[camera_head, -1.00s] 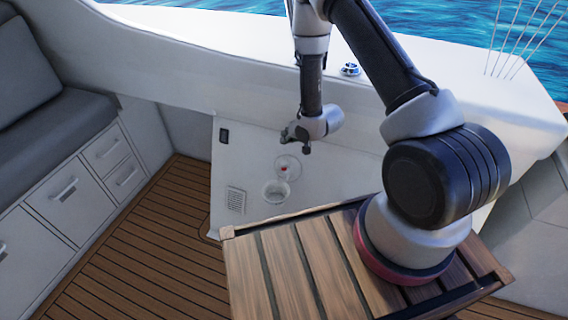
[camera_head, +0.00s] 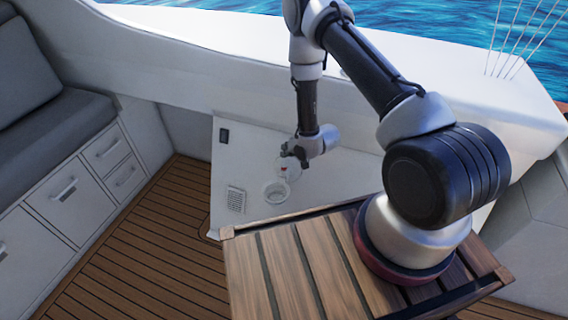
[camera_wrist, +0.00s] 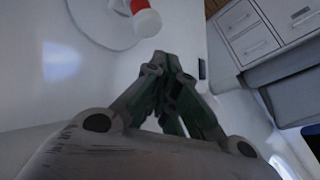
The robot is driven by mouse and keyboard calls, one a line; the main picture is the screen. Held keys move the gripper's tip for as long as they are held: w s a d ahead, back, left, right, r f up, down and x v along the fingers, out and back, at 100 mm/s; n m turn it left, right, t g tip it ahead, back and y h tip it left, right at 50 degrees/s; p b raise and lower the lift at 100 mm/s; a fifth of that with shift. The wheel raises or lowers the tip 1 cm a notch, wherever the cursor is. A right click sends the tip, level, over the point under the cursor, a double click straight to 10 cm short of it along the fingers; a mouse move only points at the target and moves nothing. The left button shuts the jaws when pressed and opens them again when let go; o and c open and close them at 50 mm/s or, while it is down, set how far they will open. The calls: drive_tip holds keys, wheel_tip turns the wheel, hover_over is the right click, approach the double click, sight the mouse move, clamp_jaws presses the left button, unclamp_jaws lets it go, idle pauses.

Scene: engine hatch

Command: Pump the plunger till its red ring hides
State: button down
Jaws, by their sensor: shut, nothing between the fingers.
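The plunger (camera_wrist: 147,22) is a white knob with a red ring (camera_wrist: 138,5) next to it, at the top of the wrist view. It stands out from a round pale base (camera_wrist: 80,25). In the head view the red ring (camera_head: 284,170) is a small red spot on the white panel, partly behind my gripper. My gripper (camera_head: 290,154) is shut and empty, just above and beside the plunger. In the wrist view my closed fingertips (camera_wrist: 166,62) are below and right of the knob, with a gap in the picture. Contact cannot be told in the head view.
A round white-rimmed opening (camera_head: 276,192) lies just below the plunger on the panel. A vent grille (camera_head: 236,199) and a dark switch (camera_head: 224,135) are to its left. A slatted wooden table (camera_head: 290,270) stands in front. Drawers (camera_head: 110,150) line the left.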

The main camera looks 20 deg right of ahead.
drive_tip(key=shift+f, duration=0.75)
idle(0.9)
drive_tip(key=shift+f, duration=0.4)
drive_tip(key=shift+s+f, duration=0.1)
drive_tip(key=shift+f, duration=0.9)
idle(0.9)
drive_tip(key=shift+r, duration=1.4)
drive_tip(key=shift+r, duration=2.55)
